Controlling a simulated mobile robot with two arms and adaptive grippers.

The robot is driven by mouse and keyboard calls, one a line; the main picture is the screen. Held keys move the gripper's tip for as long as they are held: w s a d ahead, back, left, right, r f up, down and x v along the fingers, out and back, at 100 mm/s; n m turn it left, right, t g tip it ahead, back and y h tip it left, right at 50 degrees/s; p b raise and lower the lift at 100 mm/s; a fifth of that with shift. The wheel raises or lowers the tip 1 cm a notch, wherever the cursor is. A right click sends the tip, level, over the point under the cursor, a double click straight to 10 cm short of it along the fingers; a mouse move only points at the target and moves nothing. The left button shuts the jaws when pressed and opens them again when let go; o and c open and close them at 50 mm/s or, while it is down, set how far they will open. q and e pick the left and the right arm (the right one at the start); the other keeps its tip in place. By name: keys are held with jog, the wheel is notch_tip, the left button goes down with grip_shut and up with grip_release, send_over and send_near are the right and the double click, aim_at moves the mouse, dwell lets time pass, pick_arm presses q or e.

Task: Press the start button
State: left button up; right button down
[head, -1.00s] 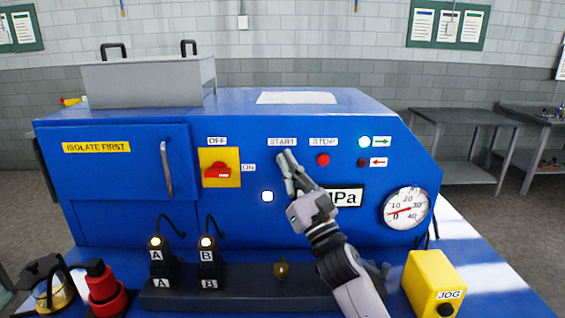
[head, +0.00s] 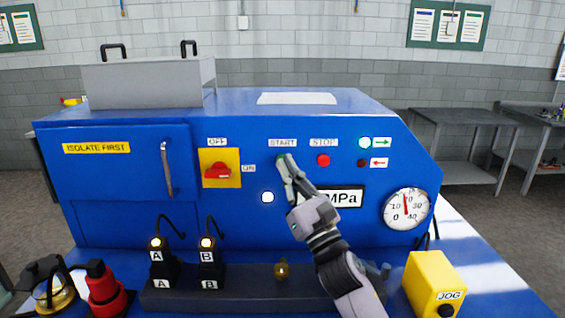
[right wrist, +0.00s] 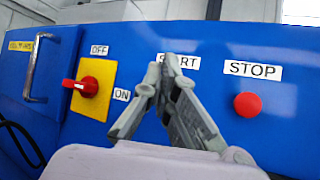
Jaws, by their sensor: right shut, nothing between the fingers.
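The green start button (head: 280,160) sits under the START label (head: 282,142) on the blue machine front, partly covered by my fingers. My right gripper (head: 286,161) is shut and empty, its fingertips at the button; whether they touch it I cannot tell. In the right wrist view the shut fingers (right wrist: 168,72) reach up to the START label (right wrist: 178,61) and hide the button. The red stop button (head: 323,160) is just to the right. My left gripper is not in view.
The red rotary switch (head: 217,170) on its yellow plate is left of the start button. The gauge (head: 407,209) needle points up. A yellow JOG box (head: 435,283) stands front right. Lamp-topped plugs A (head: 157,262) and B (head: 207,262) stand front left.

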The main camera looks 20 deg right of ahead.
jog(key=shift+s+a, duration=0.25)
jog(key=shift+s, duration=0.55)
jog(key=shift+s+a, duration=0.2)
jog(key=shift+s, duration=0.6)
jog(key=shift+s+a, duration=0.25)
jog(key=shift+s, duration=0.55)
jog(key=shift+r+p, duration=0.1)
jog(key=shift+p, duration=0.25)
